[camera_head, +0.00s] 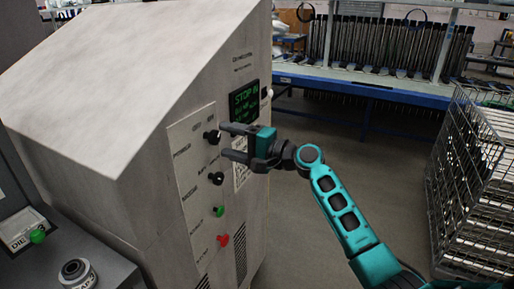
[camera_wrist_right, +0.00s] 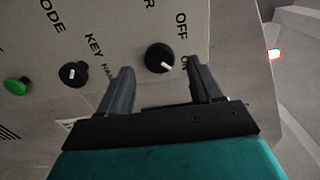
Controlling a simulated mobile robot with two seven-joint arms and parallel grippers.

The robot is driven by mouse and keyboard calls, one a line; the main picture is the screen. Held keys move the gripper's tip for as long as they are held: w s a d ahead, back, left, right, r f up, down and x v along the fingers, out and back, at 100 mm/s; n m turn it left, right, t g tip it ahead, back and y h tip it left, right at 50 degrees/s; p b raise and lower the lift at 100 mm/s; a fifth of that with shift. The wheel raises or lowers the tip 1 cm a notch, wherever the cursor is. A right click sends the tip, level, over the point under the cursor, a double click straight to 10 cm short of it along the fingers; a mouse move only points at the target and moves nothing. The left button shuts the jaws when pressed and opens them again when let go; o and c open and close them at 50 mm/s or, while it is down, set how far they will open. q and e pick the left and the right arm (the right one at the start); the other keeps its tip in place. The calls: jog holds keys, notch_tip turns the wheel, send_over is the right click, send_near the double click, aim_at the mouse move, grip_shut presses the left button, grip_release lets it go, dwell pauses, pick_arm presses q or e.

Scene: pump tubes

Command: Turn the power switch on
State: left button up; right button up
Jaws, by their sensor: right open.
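The power switch (camera_head: 212,137) is a black round knob at the top of the control panel on the grey cabinet's side. In the right wrist view the power switch (camera_wrist_right: 160,58) has a white pointer mark and sits beside the OFF and ON labels. My right gripper (camera_head: 229,141) is open in front of the panel at the knob's height. In the right wrist view its two fingers (camera_wrist_right: 158,82) stand to either side of the knob, which lies a little beyond them. I cannot tell whether they touch the panel. My left gripper is not in view.
Below the power switch are a black key knob (camera_head: 216,178), a green button (camera_head: 218,211) and a red button (camera_head: 223,240). A wire cage (camera_head: 480,180) stands at the right. The floor between is clear.

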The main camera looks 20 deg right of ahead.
jog(key=v, duration=0.9)
jog(key=shift+s+d+b, duration=0.2)
jog(key=shift+s+b, duration=0.05)
jog(key=shift+b, duration=0.2)
jog(key=s+a+f+n+g+h, duration=0.1)
jog(key=s+f+n+h, duration=0.15)
jog(key=f, duration=0.45)
jog(key=s+a+f+n+g+h, duration=0.1)
jog(key=s+f+h, duration=0.15)
jog(key=f, duration=0.55)
jog(key=s+a+f+n+h, duration=0.1)
jog(key=s+a+f, duration=0.15)
jog(key=f, duration=0.45)
jog(key=s+a+f+n+h, duration=0.1)
jog(key=s+a+f+n, duration=0.1)
jog(key=s+f+n, duration=0.2)
jog(key=s+a+f+n+g+h, duration=0.1)
jog(key=s+f+n, duration=0.3)
jog(key=s, duration=0.7)
jog(key=shift+s+a+f+n+h, duration=0.25)
jog(key=shift+a+f+n+h, duration=0.2)
jog(key=shift+a, duration=0.25)
